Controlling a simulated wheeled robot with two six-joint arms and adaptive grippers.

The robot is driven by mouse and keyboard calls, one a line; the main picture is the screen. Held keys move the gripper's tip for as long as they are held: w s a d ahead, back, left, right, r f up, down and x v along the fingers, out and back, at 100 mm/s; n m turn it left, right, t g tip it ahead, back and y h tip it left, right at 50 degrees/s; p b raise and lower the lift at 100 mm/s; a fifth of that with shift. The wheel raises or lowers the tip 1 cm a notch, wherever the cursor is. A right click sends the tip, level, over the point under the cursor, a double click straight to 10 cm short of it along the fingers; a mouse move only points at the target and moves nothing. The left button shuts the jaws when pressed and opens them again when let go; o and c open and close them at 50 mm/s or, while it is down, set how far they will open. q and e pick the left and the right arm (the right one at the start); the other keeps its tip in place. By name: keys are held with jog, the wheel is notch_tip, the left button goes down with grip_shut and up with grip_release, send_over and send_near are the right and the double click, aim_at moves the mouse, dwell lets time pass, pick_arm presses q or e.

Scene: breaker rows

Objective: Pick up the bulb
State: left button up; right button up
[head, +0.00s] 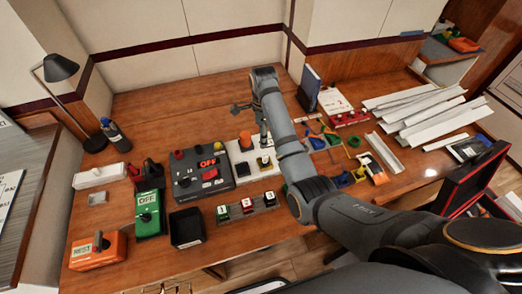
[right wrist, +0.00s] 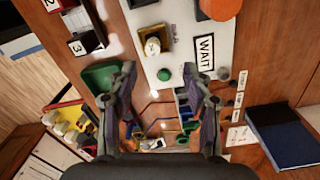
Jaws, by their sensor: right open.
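No bulb stands out for certain. A small pale rounded piece in a yellow square mount (right wrist: 152,45) looks most like one; it sits on a white panel (right wrist: 185,18) marked WAIT. In the head view that panel (head: 243,152) also carries an orange dome (head: 245,137); the dome is cut by the top edge of the right wrist view (right wrist: 220,8). My right gripper (right wrist: 160,100) is open, with nothing held between its fingers. In the head view it (head: 241,107) hangs above the back of the table, near the panel. My left gripper is out of view.
Numbered switches (head: 247,206) lie in front. White channels (head: 430,108) lie at the right.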

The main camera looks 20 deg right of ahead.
aim_at(265, 155)
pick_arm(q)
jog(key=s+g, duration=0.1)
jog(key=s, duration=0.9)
pick_arm(e)
jog(key=f, duration=0.1)
jog(key=s+f, duration=0.1)
jog(key=f, duration=0.2)
jog(key=shift+s+f+p, duration=0.3)
jog(key=shift+s+p, duration=0.05)
jog(key=shift+d+f, duration=0.15)
jog(key=shift+f, duration=0.35)
notch_tip(265, 155, down, 3)
jog(key=shift+d+r+p, duration=0.1)
jog(key=shift+p, duration=0.35)
jog(key=shift+w+f, duration=0.1)
jog(key=shift+f, duration=0.55)
grip_shut()
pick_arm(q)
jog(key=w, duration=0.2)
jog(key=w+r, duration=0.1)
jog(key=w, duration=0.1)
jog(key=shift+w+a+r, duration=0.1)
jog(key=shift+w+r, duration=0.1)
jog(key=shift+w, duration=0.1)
